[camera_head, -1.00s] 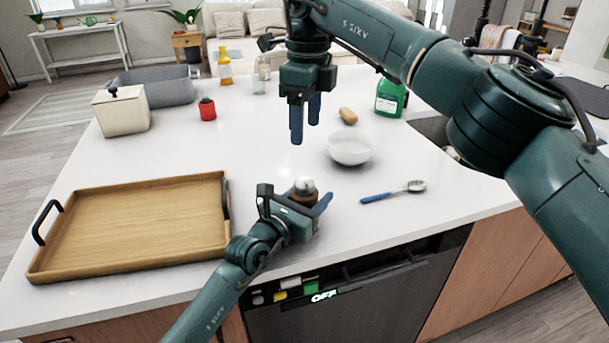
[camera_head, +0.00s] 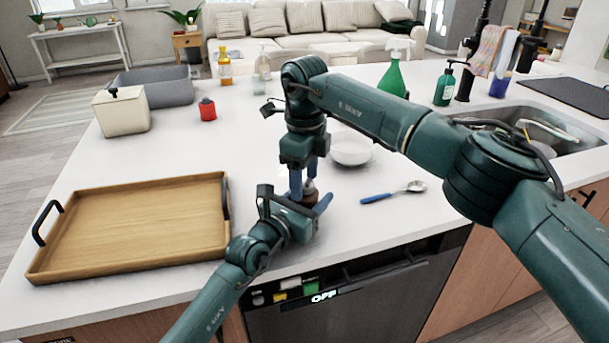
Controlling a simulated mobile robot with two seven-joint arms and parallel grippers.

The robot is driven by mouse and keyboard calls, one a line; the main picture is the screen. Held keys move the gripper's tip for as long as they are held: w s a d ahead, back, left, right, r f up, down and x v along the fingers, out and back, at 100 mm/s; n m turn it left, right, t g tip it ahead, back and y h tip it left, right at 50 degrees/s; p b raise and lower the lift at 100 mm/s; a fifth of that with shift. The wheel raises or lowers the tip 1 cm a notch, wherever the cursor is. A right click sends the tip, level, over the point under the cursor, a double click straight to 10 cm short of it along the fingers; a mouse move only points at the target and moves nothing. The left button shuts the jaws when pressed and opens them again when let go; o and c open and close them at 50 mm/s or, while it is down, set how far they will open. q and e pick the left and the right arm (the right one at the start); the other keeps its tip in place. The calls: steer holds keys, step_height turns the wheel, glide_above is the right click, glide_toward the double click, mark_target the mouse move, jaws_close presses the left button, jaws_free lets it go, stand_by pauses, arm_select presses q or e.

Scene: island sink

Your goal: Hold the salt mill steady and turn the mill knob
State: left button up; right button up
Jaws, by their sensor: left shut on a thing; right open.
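The salt mill (camera_head: 309,186) stands near the front edge of the island counter; only a bit of its silvery top and brown body shows. My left gripper (camera_head: 308,207) comes in low from the front and is shut on the mill's body. My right gripper (camera_head: 303,190) points straight down over the mill. It is open, its blue fingers at the height of the mill knob, seemingly on either side of it. The fingers partly hide the knob, so I cannot tell whether they touch it.
A wooden tray (camera_head: 135,231) with black handles lies left. A white bowl (camera_head: 351,150) and a blue-handled spoon (camera_head: 395,193) are to the right of the mill. A red-topped jar (camera_head: 207,110) and a cream canister (camera_head: 122,113) stand farther back. The sink (camera_head: 545,125) is at right.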

steer(key=shift+c, duration=0.2)
steer(key=c, duration=1)
steer(key=shift+o, duration=0.2)
steer(key=shift+m, duration=0.4)
